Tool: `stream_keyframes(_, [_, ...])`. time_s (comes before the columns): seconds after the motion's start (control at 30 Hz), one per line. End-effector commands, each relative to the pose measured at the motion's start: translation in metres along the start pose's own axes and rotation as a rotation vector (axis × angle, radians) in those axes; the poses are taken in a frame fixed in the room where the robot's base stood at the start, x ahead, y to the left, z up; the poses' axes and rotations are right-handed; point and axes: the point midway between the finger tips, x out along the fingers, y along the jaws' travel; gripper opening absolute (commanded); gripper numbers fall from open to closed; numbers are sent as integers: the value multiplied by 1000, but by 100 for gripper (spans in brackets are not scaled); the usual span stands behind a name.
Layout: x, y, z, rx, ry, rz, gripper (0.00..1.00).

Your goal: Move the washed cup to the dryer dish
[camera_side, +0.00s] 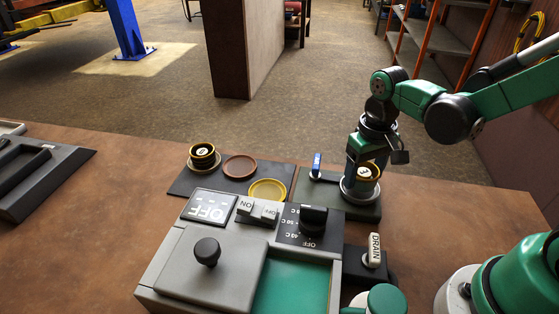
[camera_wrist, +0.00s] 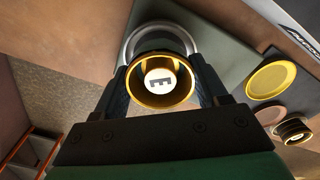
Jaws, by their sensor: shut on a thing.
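My gripper (camera_side: 362,160) is shut on a dark cup with a gold rim (camera_side: 367,173). In the wrist view the cup (camera_wrist: 165,90) sits between my two fingers, its open top facing the camera, with a white disc marked E inside. A silver ring (camera_side: 346,193) lies right under the cup; I cannot tell whether they touch. On a dark mat (camera_side: 186,183) lie an empty yellow dish (camera_side: 268,188), an empty terracotta dish (camera_side: 239,166), and a dish with another dark, gold-banded cup (camera_side: 203,153) on it. No label marks which dish is the dryer's.
A grey machine (camera_side: 180,262) with a knobbed lid, a green basin (camera_side: 300,287), switches and a dial (camera_side: 313,218) stands in front. A DRAIN handle (camera_side: 374,250) is at its right. A blue-handled lever (camera_side: 316,165) rises left of my gripper.

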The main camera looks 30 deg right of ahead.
Motion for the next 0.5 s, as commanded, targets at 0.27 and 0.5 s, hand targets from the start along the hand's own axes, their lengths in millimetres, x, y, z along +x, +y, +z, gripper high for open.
stream_keyframes(0.27, [0,0,0,0,0,0,13])
stream_keyframes(0.5, [4,0,0,0,0,0,13])
